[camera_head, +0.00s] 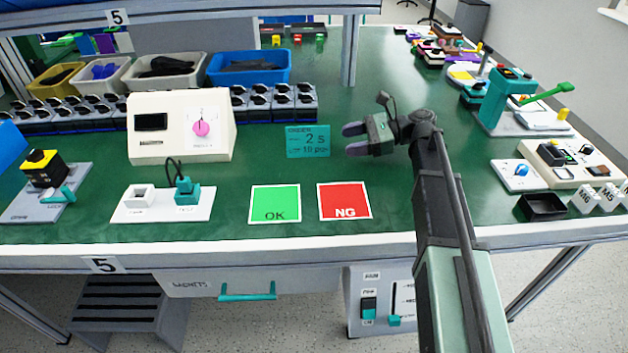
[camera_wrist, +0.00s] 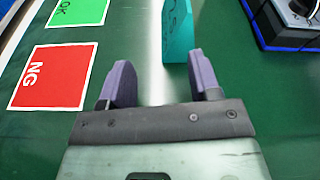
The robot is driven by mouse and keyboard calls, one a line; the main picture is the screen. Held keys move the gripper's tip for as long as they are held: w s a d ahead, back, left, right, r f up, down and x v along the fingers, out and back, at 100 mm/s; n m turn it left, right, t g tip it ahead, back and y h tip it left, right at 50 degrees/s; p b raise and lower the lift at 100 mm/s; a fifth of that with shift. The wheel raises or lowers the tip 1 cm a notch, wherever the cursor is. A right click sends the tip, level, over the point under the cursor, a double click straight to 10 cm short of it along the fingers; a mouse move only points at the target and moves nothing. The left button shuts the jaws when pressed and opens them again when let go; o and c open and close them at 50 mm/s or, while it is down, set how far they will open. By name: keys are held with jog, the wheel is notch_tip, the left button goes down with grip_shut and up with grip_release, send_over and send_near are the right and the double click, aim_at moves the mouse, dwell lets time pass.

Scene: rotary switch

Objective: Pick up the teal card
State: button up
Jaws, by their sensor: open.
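The teal card (camera_head: 308,141) stands on the green table behind the green OK mat, with dark writing on its face. In the wrist view the teal card (camera_wrist: 178,32) shows at the top, just beyond the fingertips and in line with the right finger. My gripper (camera_head: 349,144) is to the right of the card, its two purple fingers pointing at it. The gripper also shows in the wrist view (camera_wrist: 163,77), with its fingers apart and nothing between them. A small gap separates the fingers from the card.
The OK mat (camera_head: 275,204) and red NG mat (camera_head: 344,201) lie in front. A white box with a pink knob (camera_head: 200,128) stands left of the card. A row of black switches (camera_head: 275,103) is behind.

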aim_at(314, 132)
jog(key=w+m+y, duration=0.1)
jog(key=w+d+y+b, duration=0.1)
jog(key=w, duration=0.1)
jog(key=shift+w+f+m, duration=0.1)
jog(key=shift+m, duration=0.3)
jog(key=shift+r+y, duration=0.3)
jog(key=shift+r, duration=0.05)
jog(key=shift+a+r, duration=0.1)
jog(key=shift+a, duration=0.05)
jog(key=a, duration=0.3)
jog(key=s+a, duration=0.1)
jog(key=a, duration=0.6)
jog(key=shift+s+a, duration=0.25)
jog(key=c, duration=1)
notch_tip(314, 132, up, 20)
jog(key=p, duration=2)
jog(key=shift+d, duration=0.1)
